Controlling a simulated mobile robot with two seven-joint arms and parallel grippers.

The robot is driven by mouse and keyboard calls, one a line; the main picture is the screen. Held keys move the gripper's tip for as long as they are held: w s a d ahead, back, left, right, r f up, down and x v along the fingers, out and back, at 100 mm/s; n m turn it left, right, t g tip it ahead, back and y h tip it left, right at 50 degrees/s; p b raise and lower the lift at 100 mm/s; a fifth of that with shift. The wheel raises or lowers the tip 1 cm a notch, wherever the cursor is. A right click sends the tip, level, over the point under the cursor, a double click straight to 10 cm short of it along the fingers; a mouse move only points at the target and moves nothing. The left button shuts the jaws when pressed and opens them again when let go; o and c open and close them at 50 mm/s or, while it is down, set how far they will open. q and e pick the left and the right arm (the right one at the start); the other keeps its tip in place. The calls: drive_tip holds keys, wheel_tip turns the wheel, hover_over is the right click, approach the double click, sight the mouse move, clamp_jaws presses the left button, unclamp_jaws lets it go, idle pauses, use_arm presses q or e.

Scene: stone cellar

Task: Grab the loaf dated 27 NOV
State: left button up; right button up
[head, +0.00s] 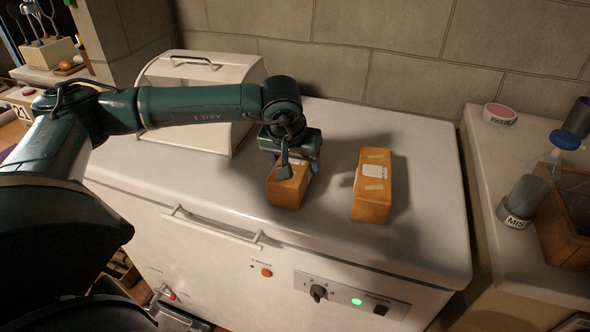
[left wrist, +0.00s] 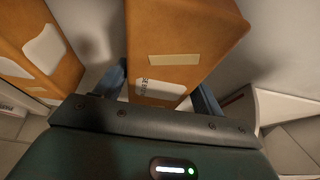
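Two orange-brown wrapped loaves lie on a white chest top. The left loaf (head: 287,192) is under my left gripper (head: 290,170), which points down over it. In the left wrist view this loaf (left wrist: 185,35) lies between the two blue fingers (left wrist: 160,92). The fingers are close along its sides; whether they press on it I cannot tell. A small printed label (left wrist: 158,86) on it is too small to read. The right loaf (head: 373,200) stands apart, with a white label and pale tape strips; its date is unreadable. My right gripper is not in view.
The white chest (head: 420,235) has a front handle and a lit green control. A white bin with a top handle (head: 195,62) stands behind my left arm. A side counter at right holds a labelled bottle (head: 522,197) and a round pink-topped tin (head: 499,114).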

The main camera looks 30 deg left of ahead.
use_arm(q)
drive_tip(key=c, duration=0.7)
